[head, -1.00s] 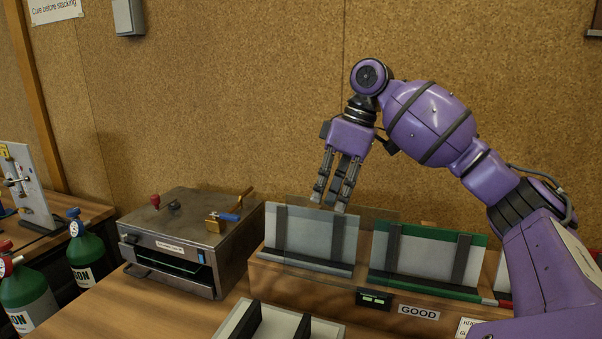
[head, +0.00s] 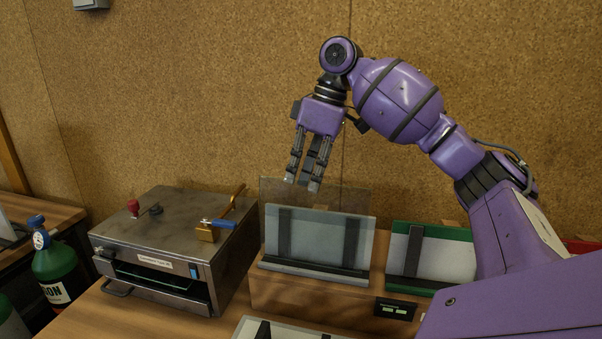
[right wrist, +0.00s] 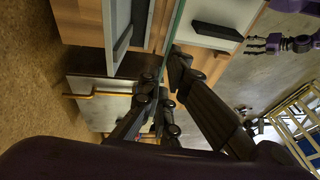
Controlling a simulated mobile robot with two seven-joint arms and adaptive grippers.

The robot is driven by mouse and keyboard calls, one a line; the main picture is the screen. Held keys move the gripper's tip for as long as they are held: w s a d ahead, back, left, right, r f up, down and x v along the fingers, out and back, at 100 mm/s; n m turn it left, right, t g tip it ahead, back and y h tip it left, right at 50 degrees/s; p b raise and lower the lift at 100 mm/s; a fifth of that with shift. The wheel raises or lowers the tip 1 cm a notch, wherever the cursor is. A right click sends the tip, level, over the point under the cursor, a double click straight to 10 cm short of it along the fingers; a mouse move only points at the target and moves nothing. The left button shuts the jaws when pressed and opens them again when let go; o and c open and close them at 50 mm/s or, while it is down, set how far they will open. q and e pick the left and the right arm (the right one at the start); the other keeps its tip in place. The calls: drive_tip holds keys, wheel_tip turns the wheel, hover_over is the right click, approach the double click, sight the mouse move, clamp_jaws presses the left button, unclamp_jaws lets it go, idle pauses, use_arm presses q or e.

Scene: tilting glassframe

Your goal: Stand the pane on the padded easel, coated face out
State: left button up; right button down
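My right gripper (head: 304,185) points down above the grey-white easel (head: 319,238) with two dark upright strips and a dark bottom ledge. Its fingers close on the top of a clear pane (head: 268,194). The pane hangs upright at this easel and rises above its top; I cannot tell whether its lower edge touches the ledge. In the right wrist view the pane (right wrist: 176,30) is a thin greenish edge between the fingers (right wrist: 172,80). Which face is coated cannot be told. My left gripper (right wrist: 258,43) appears in the right wrist view, empty, its fingers apart.
A green-framed easel (head: 434,254) stands just right of the grey one. A metal oven-like box (head: 170,245) with a blue-handled clamp stands close on the left. A small display (head: 396,309) is on the stand's front. A green gas bottle (head: 58,270) is farther left.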

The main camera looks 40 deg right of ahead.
drive_tip(key=shift+s+r, duration=0.1)
drive_tip(key=shift+s, duration=0.1)
drive_tip(key=w+d+f+b, duration=0.1)
drive_tip(key=w+d+f, duration=0.3)
drive_tip(key=d+f, duration=0.1)
drive_tip(key=shift+w+f, duration=0.25)
drive_tip(key=shift+f, duration=0.05)
idle(0.7)
drive_tip(key=shift+f, duration=0.3)
idle(1.2)
drive_tip(key=c, duration=1.9)
unclamp_jaws()
drive_tip(key=shift+o, duration=0.2)
drive_tip(key=shift+f, duration=0.1)
drive_tip(key=v, duration=1.2)
drive_tip(key=shift+w+d, duration=0.15)
drive_tip(key=shift+w, duration=0.05)
